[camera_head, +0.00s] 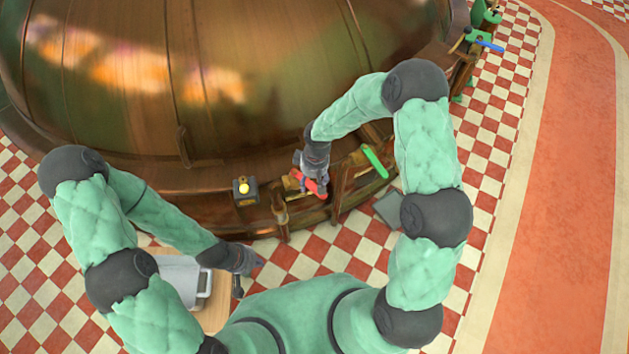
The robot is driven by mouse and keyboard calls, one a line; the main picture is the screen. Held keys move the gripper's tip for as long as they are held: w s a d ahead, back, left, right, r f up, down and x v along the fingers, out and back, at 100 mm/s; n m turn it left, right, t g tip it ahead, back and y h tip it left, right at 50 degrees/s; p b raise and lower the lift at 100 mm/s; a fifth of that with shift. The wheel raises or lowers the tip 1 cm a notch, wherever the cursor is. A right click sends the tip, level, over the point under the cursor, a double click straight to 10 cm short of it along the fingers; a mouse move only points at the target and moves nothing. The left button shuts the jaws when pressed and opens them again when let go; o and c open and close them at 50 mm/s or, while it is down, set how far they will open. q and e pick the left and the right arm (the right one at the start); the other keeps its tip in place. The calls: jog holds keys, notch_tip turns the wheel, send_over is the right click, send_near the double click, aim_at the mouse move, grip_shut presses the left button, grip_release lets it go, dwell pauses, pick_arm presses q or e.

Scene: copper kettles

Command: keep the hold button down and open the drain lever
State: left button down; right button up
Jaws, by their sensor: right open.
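A yellow round button (244,187), likely the hold button, sits on a small dark box (246,199) at the front of the copper kettle (130,120). A red lever (316,188) is on the kettle's lower rim to its right, and a green lever (375,161) is further right. I cannot tell from labels which is the drain lever. My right gripper (310,178) is open at the red lever, partly covering it; contact is unclear. My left gripper (250,262) is below the button, apart from it, and its fingers are too small to read.
A wooden stand with a grey tray (180,277) stands at lower left. A grey plate (388,208) lies near my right arm. Green and blue fittings (487,43) are at the kettle's far right. The checkered floor (330,250) in front of the kettle looks clear.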

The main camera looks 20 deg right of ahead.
aim_at(315, 185)
notch_tip(315, 185, up, 2)
jog(key=w+d+r+h, duration=0.1)
jog(key=w+d, duration=0.1)
jog(key=w, duration=0.1)
jog(key=shift+n, duration=0.3)
notch_tip(315, 185, down, 11)
jog(key=shift+a+f+b, duration=0.1)
jog(key=shift+a+b, duration=0.05)
jog(key=shift+b, duration=0.95)
jog(key=shift+s, duration=0.1)
grip_shut()
